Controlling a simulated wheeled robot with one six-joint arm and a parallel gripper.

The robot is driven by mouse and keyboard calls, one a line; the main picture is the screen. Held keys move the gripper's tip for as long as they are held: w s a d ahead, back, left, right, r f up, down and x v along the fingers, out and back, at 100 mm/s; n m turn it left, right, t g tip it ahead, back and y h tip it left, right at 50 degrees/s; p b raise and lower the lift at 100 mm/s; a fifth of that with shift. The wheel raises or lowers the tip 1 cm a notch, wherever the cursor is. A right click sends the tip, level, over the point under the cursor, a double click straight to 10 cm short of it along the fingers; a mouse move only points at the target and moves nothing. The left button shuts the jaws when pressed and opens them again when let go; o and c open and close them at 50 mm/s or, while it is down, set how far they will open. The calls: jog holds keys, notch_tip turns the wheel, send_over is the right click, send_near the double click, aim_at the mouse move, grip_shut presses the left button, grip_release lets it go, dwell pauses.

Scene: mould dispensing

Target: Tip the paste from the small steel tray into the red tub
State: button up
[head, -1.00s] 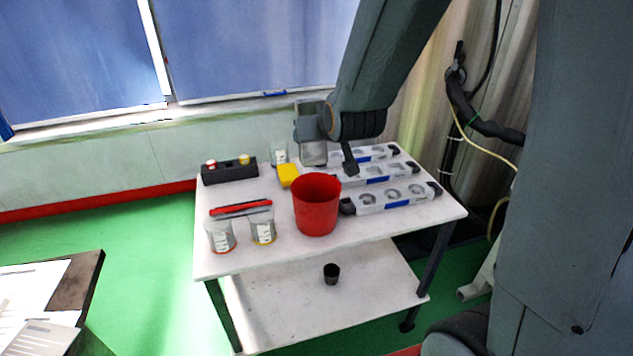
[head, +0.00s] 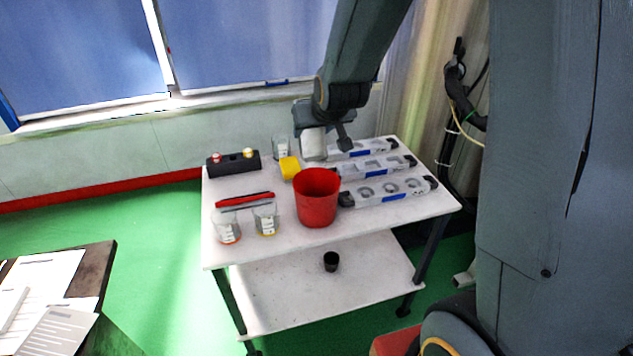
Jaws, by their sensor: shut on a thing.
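The red tub (head: 317,200) stands upright, open at the top, near the middle of the white table. My gripper (head: 329,137) is above the table, just behind and above the tub. It is shut on a pale metallic piece (head: 313,146) that looks like the small steel tray. This piece hangs above and behind the tub's rim, apart from it in the picture. The paste cannot be made out, and the jaws' grip is partly hidden.
Two clear beakers (head: 227,227) (head: 265,219) stand at the front left, with red and dark bars (head: 244,200) behind them. A yellow block (head: 289,167), a black holder (head: 233,163) and another beaker (head: 281,148) are further back. A black cup (head: 331,261) is on the lower shelf.

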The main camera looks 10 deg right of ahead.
aim_at(310, 133)
jog(key=shift+w+g+p, duration=0.25)
jog(key=shift+g+p, duration=0.35)
jog(key=shift+p, duration=0.55)
jog(key=f+g+p, duration=0.1)
jog(key=p, duration=0.2)
jog(key=shift+w, duration=0.3)
jog(key=f+g+p, duration=0.1)
jog(key=w+g+p, duration=0.1)
jog(key=g, duration=0.1)
jog(key=shift+w+f, duration=0.25)
jog(key=shift+f, duration=0.1)
jog(key=w+f+g, duration=0.1)
jog(key=g, duration=0.1)
jog(key=w+f+g+b, duration=0.1)
jog(key=g, duration=0.1)
jog(key=shift+a+f, duration=0.1)
jog(key=shift+f, duration=0.25)
jog(key=w+f+g+b, duration=0.1)
jog(key=g+b, duration=0.1)
jog(key=f+g+b, duration=0.1)
jog(key=g+b, duration=0.1)
jog(key=b, duration=0.1)
jog(key=shift+w+h, duration=0.3)
jog(key=shift+w, duration=0.05)
jog(key=shift+r+b, duration=0.2)
jog(key=shift+b, duration=0.1)
jog(key=shift+r, duration=0.1)
